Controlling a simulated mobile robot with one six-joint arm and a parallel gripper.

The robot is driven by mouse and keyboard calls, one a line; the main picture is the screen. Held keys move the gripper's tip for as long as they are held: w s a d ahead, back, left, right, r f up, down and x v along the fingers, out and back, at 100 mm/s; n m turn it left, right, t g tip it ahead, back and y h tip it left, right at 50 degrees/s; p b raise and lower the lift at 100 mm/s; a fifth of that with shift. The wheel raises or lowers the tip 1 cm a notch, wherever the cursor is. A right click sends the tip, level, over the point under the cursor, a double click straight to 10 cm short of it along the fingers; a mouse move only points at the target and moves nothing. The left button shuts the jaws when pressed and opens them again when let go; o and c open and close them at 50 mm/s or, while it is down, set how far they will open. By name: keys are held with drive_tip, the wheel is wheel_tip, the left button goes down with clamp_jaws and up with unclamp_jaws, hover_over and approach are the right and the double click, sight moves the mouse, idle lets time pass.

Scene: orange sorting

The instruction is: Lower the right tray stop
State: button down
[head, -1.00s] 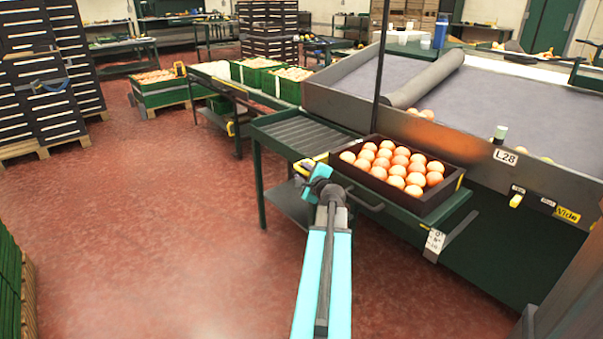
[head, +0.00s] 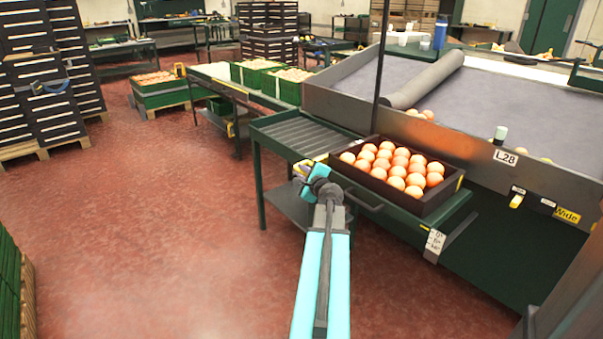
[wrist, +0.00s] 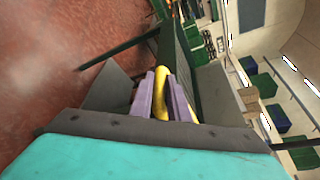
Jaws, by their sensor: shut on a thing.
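In the wrist view my gripper (wrist: 163,100) has its two purple fingers closed around a yellow bar (wrist: 159,98), which I take to be the tray stop. In the head view my gripper (head: 303,172) is at the left end of the tray shelf, just left of the orange tray's near left corner. Only a little yellow (head: 321,158) shows there beside the gripper; the rest of the bar is hidden. The dark tray (head: 378,187) full of oranges stands on the green shelf (head: 412,225).
A grey sorting table (head: 510,110) marked L28 rises to the right. Red floor (head: 170,230) at left is clear.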

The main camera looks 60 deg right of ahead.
drive_tip(key=shift+a+f+b, duration=0.1)
drive_tip(key=shift+f+b, duration=1.7)
drive_tip(key=shift+f, duration=0.75)
drive_tip(key=c, duration=1.7)
unclamp_jaws()
drive_tip(key=shift+f, duration=0.15)
drive_tip(key=shift+s+r, duration=0.1)
drive_tip(key=shift+r, duration=0.1)
